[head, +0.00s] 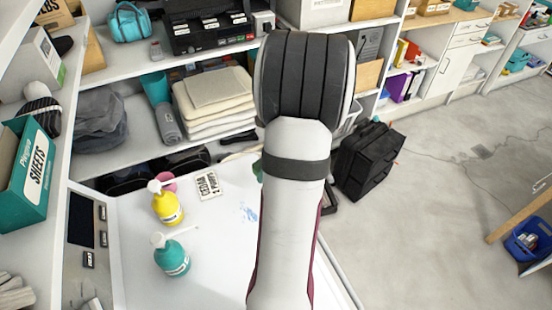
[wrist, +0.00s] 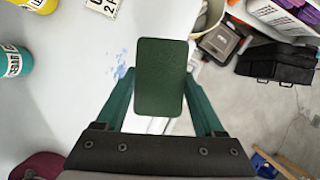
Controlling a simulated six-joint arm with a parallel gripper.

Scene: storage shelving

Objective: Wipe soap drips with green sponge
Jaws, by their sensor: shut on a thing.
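In the wrist view my gripper (wrist: 160,97) is shut on a dark green sponge (wrist: 158,75), with a finger on each side of it. The sponge is above the white surface near its right edge. In the head view my arm covers most of the gripper and sponge. Blue soap drips (head: 248,212) lie on the white surface, left of my arm. They also show in the wrist view (wrist: 122,73), just left of the sponge. Whether the sponge touches the surface I cannot tell.
A yellow pump bottle (head: 167,206) and a teal pump bottle (head: 172,258) stand left on the white surface (head: 225,275). A black case (head: 367,160) stands on the floor at right. Shelves rise behind and at left.

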